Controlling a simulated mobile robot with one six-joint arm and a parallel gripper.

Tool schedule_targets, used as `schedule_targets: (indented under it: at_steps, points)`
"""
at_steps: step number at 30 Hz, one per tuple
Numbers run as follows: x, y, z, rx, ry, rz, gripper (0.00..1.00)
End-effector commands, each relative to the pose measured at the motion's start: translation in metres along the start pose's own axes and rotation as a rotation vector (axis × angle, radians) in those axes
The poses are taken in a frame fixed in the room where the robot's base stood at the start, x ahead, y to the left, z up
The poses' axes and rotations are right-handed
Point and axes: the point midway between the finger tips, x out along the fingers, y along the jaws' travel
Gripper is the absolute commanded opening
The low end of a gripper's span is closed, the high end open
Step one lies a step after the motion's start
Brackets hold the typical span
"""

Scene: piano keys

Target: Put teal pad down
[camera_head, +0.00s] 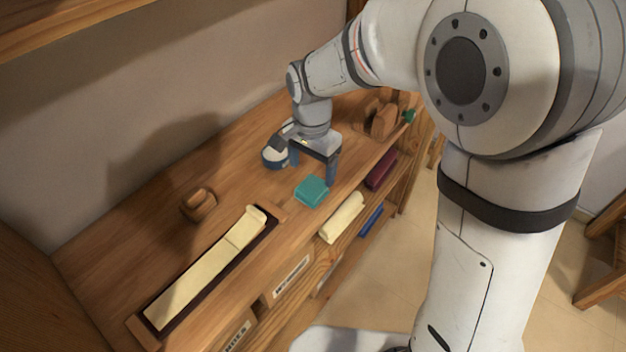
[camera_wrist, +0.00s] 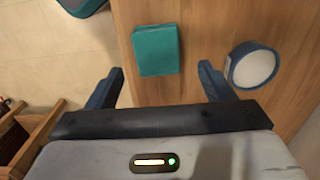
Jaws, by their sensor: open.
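The teal pad (camera_head: 312,190) is a small rounded block lying flat on the wooden bench top near its front edge. It also shows in the wrist view (camera_wrist: 157,50), beyond and between my fingertips. My gripper (camera_head: 312,170) is open and points down, just behind the pad in the head view. In the wrist view the gripper's (camera_wrist: 160,72) two blue fingers stand wide apart with nothing between them, and a gap shows between each finger and the pad.
A round blue tub with a white top (camera_wrist: 254,67) stands close beside one finger. A long tray with cream key pieces (camera_head: 205,275) lies left, near a small brown wooden object (camera_head: 198,204). Brown wooden pieces (camera_head: 383,118) stand at the far end. Shelves hold cloth rolls below the front edge.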

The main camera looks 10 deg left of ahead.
Motion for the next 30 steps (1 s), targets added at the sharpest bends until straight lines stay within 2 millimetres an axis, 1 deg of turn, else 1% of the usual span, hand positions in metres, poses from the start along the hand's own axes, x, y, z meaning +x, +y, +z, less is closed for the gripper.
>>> schedule_targets:
  at_steps: [1,4,10,11,14,17,19,20,21,23,24,27,30]
  points:
    - [-0.007,0.0,0.0,0.0,0.0,0.0,0.75]
    - [-0.015,0.0,0.0,0.0,0.0,0.0,0.75]
    - [-0.019,0.001,0.0,-0.002,0.0,0.0,0.75]
    - [-0.02,0.003,-0.001,-0.005,0.001,-0.001,0.75]
    - [-0.029,0.022,-0.007,-0.031,0.01,-0.014,0.75]
    - [-0.044,0.059,-0.015,-0.094,0.032,-0.037,0.75]
    - [-0.055,0.094,-0.018,-0.156,0.056,-0.054,0.75]
    - [-0.058,0.11,-0.018,-0.184,0.068,-0.059,0.75]
    - [-0.063,0.13,-0.017,-0.222,0.084,-0.066,0.75]
    - [-0.067,0.158,-0.014,-0.279,0.108,-0.071,0.75]
    - [-0.069,0.176,-0.011,-0.316,0.125,-0.073,0.75]
    - [-0.07,0.211,-0.001,-0.398,0.163,-0.071,0.75]
    - [-0.068,0.235,0.009,-0.461,0.192,-0.064,0.75]
